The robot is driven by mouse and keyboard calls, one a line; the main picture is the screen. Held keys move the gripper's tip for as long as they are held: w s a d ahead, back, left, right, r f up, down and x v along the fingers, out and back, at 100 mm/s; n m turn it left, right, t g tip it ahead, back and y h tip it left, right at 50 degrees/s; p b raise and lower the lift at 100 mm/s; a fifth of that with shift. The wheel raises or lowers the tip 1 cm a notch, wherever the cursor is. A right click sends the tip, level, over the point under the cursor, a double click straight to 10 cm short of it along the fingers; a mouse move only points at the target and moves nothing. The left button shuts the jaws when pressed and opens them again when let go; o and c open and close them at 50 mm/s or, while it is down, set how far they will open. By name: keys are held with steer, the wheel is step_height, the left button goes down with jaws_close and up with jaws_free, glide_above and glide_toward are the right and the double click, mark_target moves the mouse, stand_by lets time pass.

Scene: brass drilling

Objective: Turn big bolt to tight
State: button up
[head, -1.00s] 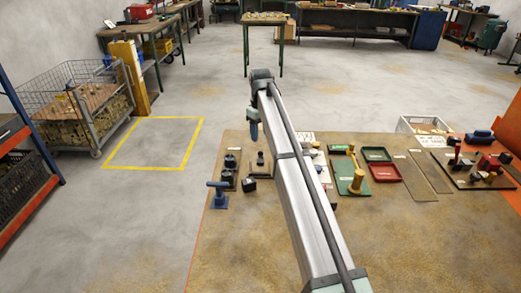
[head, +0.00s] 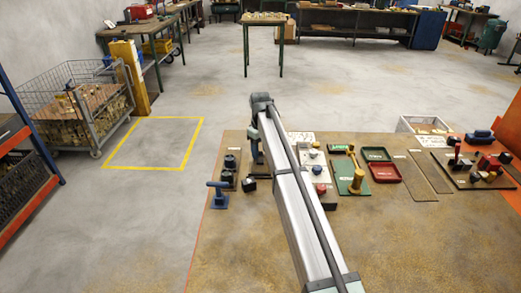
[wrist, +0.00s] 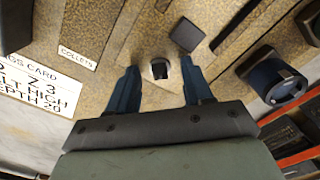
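My gripper (wrist: 160,88) shows in the wrist view with two dark blue fingers spread apart. Between the fingertips is a small dark upright piece (wrist: 159,69) with a pale rim or base; it may be the big bolt, but I cannot tell for sure. The fingers do not visibly touch it. In the head view my gripper (head: 257,152) is low over the left part of the bench, partly hidden by my arm. No bolt can be made out for certain there.
A dark blue cylinder (wrist: 274,82) and a dark square block (wrist: 187,36) stand close by. A blue T-handled piece (head: 217,196) is at the bench's left edge. A green plate with a brass lever (head: 356,181) and a red tray (head: 384,173) lie right. The front bench is bare.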

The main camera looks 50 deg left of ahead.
jaws_close()
steer(key=shift+m, duration=0.8)
steer(key=shift+o, duration=0.5)
jaws_free()
step_height(320, 180, up, 14)
steer(key=shift+f, duration=0.1)
stand_by(0.6)
